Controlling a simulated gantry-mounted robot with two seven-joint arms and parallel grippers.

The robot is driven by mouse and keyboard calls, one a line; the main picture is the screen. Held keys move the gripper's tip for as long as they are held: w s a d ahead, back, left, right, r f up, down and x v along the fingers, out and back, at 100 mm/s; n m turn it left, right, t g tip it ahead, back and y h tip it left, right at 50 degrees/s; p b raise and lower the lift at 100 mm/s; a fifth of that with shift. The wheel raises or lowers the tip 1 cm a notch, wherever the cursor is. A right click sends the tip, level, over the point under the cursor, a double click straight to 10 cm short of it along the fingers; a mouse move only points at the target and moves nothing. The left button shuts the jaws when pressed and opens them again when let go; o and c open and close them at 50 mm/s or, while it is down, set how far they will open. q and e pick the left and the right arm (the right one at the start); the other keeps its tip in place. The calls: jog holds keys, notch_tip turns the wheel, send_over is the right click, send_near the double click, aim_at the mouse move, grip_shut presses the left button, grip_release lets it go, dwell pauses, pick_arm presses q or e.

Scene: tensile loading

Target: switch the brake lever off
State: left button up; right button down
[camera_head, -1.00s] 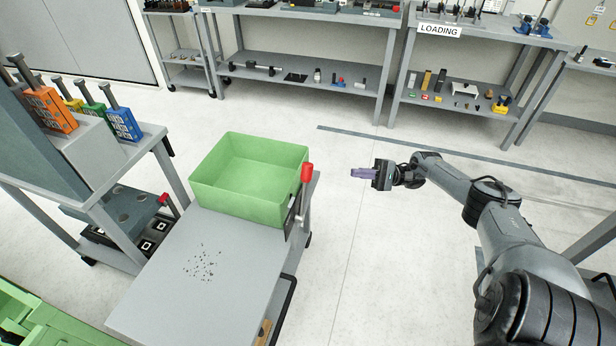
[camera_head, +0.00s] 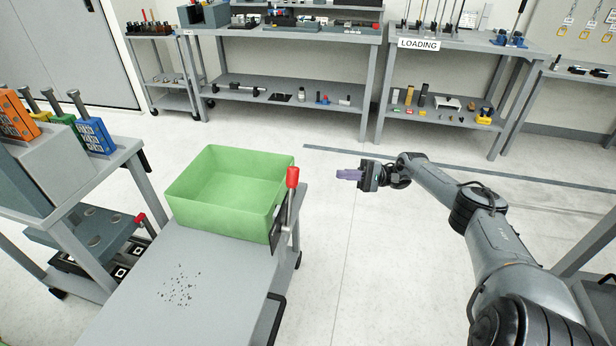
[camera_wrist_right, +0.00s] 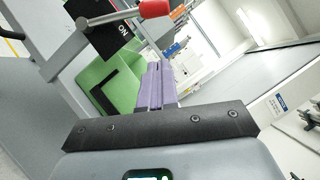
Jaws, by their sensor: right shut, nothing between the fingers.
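The brake lever (camera_head: 291,188) has a red knob and a metal rod. It stands upright at the right edge of the grey cart (camera_head: 222,275), beside the green bin. The right wrist view shows its red knob (camera_wrist_right: 154,8) and rod at the top, near a dark plate marked "ON" (camera_wrist_right: 118,30). My right gripper (camera_head: 345,174) is shut and empty, with purple fingers. It is in the air to the right of the lever, apart from it, pointing left. The fingers also show in the right wrist view (camera_wrist_right: 155,85). My left gripper is not in view.
The green bin (camera_head: 205,212) sits on the cart behind the lever. A rack with orange, yellow, green and blue blocks (camera_head: 95,135) stands at the left. Shelves (camera_head: 290,110) line the back. The floor between the cart and my right arm is clear.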

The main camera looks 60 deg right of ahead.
jog(key=s+a+r+p+x, duration=0.1)
jog(key=p+x, duration=0.1)
jog(key=x, duration=1.1)
jog(key=shift+s+a, duration=0.25)
jog(key=shift+s, duration=0.2)
jog(key=shift+r, duration=0.1)
